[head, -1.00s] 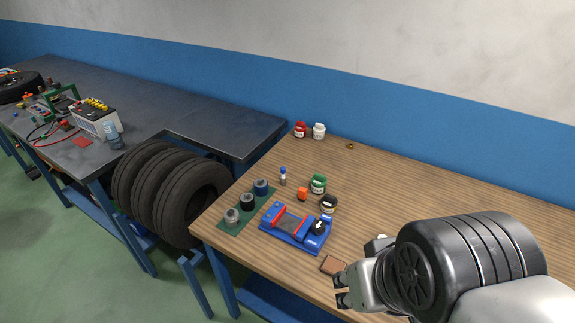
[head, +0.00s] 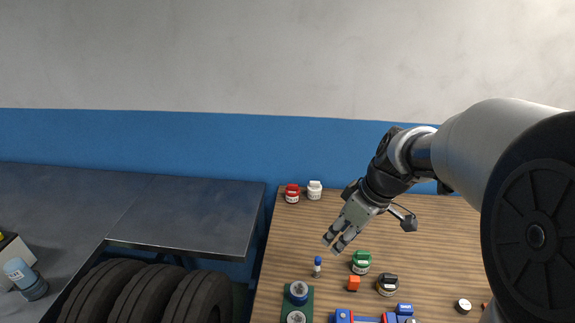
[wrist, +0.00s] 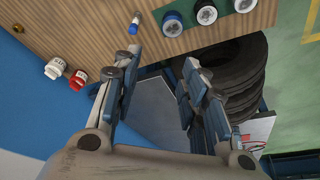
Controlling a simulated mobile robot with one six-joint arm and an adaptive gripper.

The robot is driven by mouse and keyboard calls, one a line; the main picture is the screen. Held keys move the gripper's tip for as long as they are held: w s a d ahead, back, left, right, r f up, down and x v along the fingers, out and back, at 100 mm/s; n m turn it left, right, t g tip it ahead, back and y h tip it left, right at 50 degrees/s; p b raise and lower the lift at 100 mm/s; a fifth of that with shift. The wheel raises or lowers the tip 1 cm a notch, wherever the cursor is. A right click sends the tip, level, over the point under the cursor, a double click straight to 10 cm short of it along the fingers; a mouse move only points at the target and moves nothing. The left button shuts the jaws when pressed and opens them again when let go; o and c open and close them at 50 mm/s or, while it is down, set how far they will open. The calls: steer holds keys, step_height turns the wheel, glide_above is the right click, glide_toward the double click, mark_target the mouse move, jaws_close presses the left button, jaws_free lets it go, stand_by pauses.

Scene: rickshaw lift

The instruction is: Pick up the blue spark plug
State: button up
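The blue spark plug (head: 317,267) is small, with a blue top and a white lower part, and stands upright on the wooden table. In the wrist view the spark plug (wrist: 134,22) shows near the top, just beyond the tip of the left finger. My gripper (head: 335,244) is open and empty. In the head view it appears just above and right of the spark plug, apart from it. Its two fingers (wrist: 163,60) are spread in the wrist view.
Red (head: 292,193) and white (head: 314,190) jars stand at the back. Tyres (head: 140,295) sit left of the table.

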steer(key=w+d+f+n+y, duration=0.1)
steer(key=w+d+f+n, duration=0.3)
steer(key=w+f, duration=0.55)
steer(key=b, duration=0.3)
glide_toward(317, 266)
step_height(317, 266, down, 5)
steer(key=w, duration=0.3)
steer(key=shift+m, duration=0.3)
steer(key=shift+s+a+b+x, duration=0.15)
steer(key=shift+b+x, duration=0.15)
steer(key=shift+x, duration=0.7)
steer(key=shift+s+a+b+x, duration=0.15)
steer(key=shift+b+x, duration=0.2)
steer(key=shift+x, duration=0.7)
steer(key=shift+s+a+b+x, duration=0.1)
steer(key=shift+s+b+x, duration=0.15)
steer(key=shift+x, duration=0.75)
steer(key=shift+c, duration=0.3)
jaws_close()
